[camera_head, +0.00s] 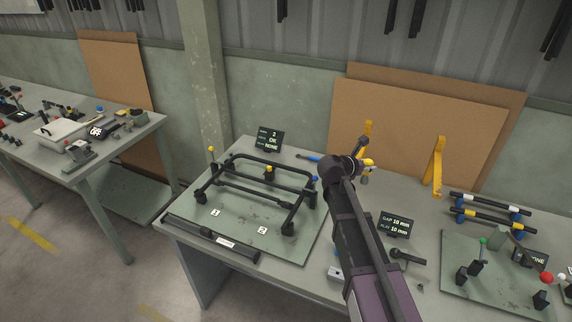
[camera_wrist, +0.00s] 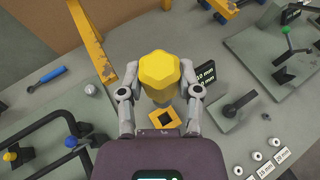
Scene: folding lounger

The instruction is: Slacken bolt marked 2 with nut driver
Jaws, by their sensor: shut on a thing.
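My gripper (camera_head: 362,167) is above the right part of the bench, shut on a yellow faceted handle (camera_wrist: 160,70), likely the nut driver. Both fingers hug the handle in the wrist view; its lower end is mostly hidden. The handle also shows at the gripper in the head view (camera_head: 369,162). The black tubular lounger frame (camera_head: 240,187) lies on a plate left of my gripper. The tag marked 2 (camera_head: 263,230) is on the plate's front, near the frame's front right foot; the tag marked 1 (camera_head: 215,212) is further left. The bolt itself is too small to make out.
A blue-handled tool (camera_wrist: 47,78) lies behind the frame. Yellow brackets (camera_head: 437,168) stand at the back right. A display (camera_head: 396,225) and a second fixture plate (camera_head: 490,270) are to the right. A long black bar (camera_head: 210,238) lies along the bench's front edge.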

